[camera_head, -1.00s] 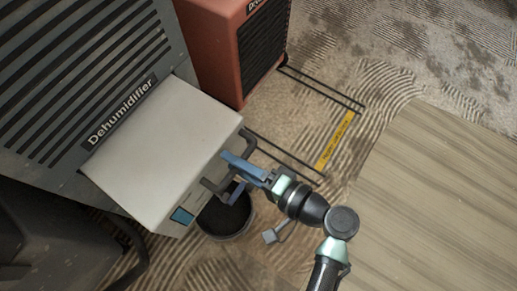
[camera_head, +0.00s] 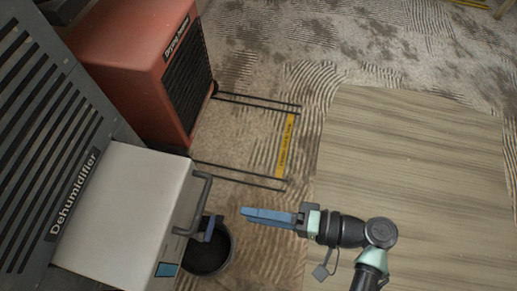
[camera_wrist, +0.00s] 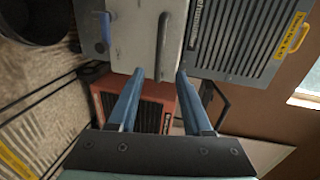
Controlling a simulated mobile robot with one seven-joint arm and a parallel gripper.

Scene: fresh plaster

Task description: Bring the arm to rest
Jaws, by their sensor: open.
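My gripper (camera_head: 247,214) is open and empty in the head view, with its blue fingers pointing left. It is apart from and to the right of the handle (camera_head: 197,204) of a pale box (camera_head: 125,215). The box juts out from the grey dehumidifier (camera_head: 50,130). In the wrist view my open fingers (camera_wrist: 153,78) frame the dark handle (camera_wrist: 161,45) beyond the tips, with nothing held between them. A blue part (camera_head: 209,228) sits at the box's front, and it also shows in the wrist view (camera_wrist: 105,30).
A black bucket (camera_head: 205,258) stands on the floor below the box front. A red heater (camera_head: 145,65) stands behind the box. A thin dark frame with a yellow label strip (camera_head: 286,147) lies beyond my gripper. A wooden board surface (camera_head: 420,160) spreads clear at right.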

